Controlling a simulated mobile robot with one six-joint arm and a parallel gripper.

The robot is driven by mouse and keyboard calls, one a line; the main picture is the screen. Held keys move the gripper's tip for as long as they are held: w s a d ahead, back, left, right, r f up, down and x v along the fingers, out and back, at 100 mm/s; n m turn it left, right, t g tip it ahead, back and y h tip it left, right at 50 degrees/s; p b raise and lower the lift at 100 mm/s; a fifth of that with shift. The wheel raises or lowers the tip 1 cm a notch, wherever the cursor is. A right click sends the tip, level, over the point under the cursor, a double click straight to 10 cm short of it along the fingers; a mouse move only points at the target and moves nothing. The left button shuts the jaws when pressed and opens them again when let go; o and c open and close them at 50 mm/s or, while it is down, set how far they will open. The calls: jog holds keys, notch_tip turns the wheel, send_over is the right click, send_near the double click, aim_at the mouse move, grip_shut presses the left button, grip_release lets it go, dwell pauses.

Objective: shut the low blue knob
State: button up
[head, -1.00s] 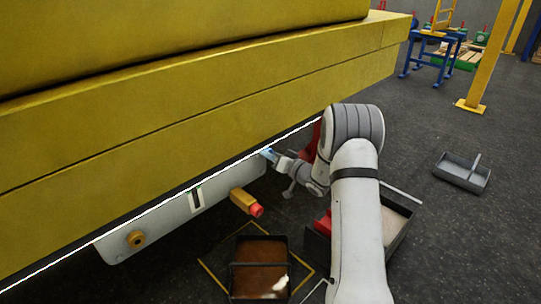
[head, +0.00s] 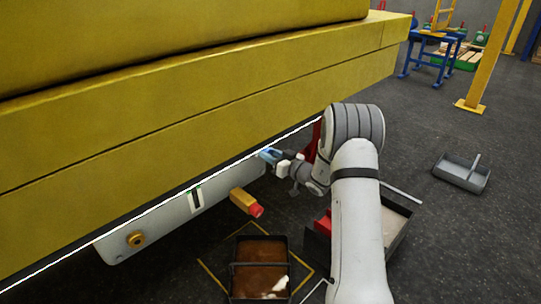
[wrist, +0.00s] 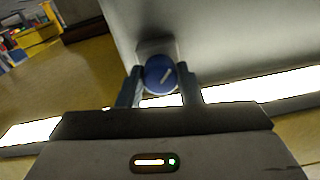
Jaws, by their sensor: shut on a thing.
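The low blue knob (wrist: 160,74) is a round knob with a pale line across its face, on a light square base. In the wrist view the line slants up to the right. My gripper (wrist: 166,97) has a finger on each side of the knob and is shut on it. In the head view my gripper (head: 268,154) reaches under the lower edge of the yellow boom at the right end of the grey tank. There the knob is mostly hidden by the fingers.
The yellow boom (head: 200,140) hangs above the arm. The grey tank (head: 160,222) carries a brass fitting (head: 136,239) and a yellow valve with a red tip (head: 246,202). A tray of brown liquid (head: 262,250) stands below. A grey tray (head: 462,172) lies on open floor at right.

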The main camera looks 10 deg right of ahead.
jog(key=shift+f, duration=0.15)
jog(key=o, duration=1)
jog(key=shift+s, duration=0.1)
jog(key=p+v, duration=0.2)
jog(key=v, duration=0.5)
jog(key=shift+s+d, duration=0.25)
